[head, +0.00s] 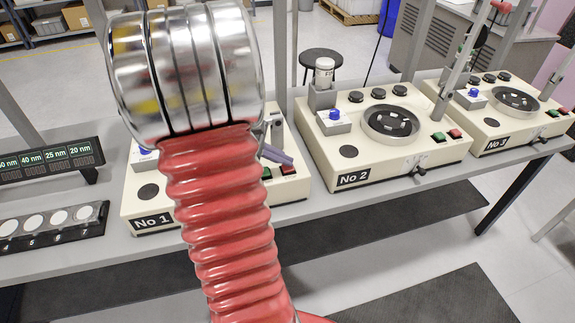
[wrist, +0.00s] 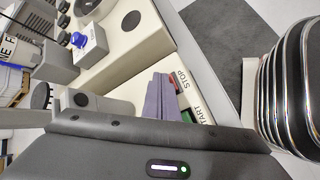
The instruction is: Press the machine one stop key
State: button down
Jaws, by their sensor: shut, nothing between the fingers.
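Machine one is the cream unit labelled No 1 (head: 150,221) in the head view, partly hidden behind my red arm. Its red stop key (head: 289,170) shows at the front right, beside the green start key (head: 266,174). My gripper (head: 277,154) has purple-grey fingers, shut and empty, just behind and above these keys. In the wrist view, the fingertips (wrist: 162,77) lie close beside the STOP label (wrist: 181,80). A thin part of the red stop key (wrist: 173,84) shows there, and the fingers cover the rest. I cannot tell whether they touch it.
Machine No 2 (head: 353,179) and machine No 3 (head: 496,143) stand to the right on the same grey bench. A display (head: 50,160) and a rack of white discs (head: 52,226) sit at the left. Grey upright posts rise between the machines.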

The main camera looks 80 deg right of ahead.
aim_at(284, 168)
dwell(0.6)
jog(key=shift+r, duration=0.8)
jog(key=shift+r, duration=2.5)
